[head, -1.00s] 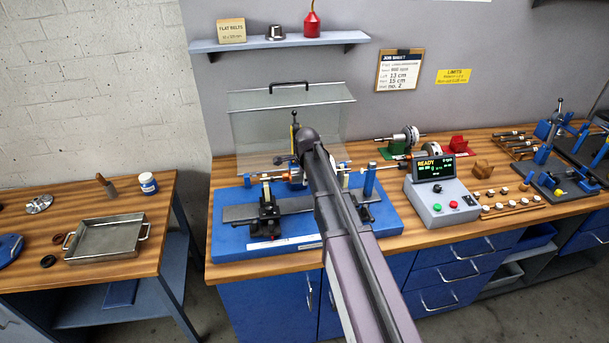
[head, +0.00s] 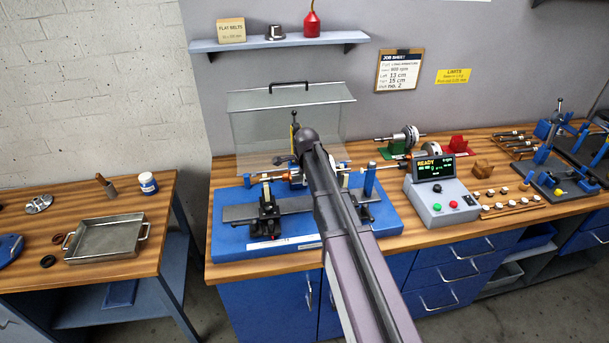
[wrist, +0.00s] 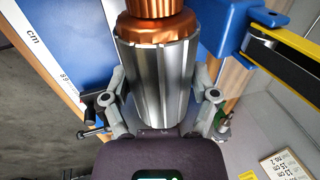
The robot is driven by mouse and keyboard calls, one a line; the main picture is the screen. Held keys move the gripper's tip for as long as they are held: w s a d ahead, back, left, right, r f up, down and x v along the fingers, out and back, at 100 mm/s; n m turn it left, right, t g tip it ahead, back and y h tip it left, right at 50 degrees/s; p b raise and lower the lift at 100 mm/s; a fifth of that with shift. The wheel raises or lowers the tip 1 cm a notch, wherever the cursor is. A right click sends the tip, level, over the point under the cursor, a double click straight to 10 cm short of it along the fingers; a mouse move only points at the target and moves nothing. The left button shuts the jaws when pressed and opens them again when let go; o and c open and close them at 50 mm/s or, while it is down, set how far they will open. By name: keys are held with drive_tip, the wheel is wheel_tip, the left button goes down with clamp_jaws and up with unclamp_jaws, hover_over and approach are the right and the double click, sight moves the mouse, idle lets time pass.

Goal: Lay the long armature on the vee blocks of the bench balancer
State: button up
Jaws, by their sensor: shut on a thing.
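The long armature has a grey slotted core (wrist: 155,85) and copper windings (wrist: 160,25) in the wrist view. My gripper (wrist: 163,88) is shut on the core, one finger on each side. The bench balancer has a blue base (head: 235,243), with a left pedestal (head: 267,208) and a right pedestal partly behind my arm. In the head view my arm hides my gripper and much of the armature, which is over the balancer. I cannot tell whether its shaft touches the vee blocks.
A clear guard (head: 250,130) with a black handle stands behind the balancer. A control box (head: 440,205) reading READY is at right. Another rotor on a green stand (head: 393,152) is behind it. A metal tray (head: 105,240) sits on the left table.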

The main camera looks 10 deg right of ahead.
drive_tip(key=shift+f+b, duration=0.75)
idle(1.1)
drive_tip(key=o, duration=1.2)
drive_tip(key=shift+s+r, duration=0.1)
wheel_tip(320, 180, up, 9)
drive_tip(key=p, duration=0.9)
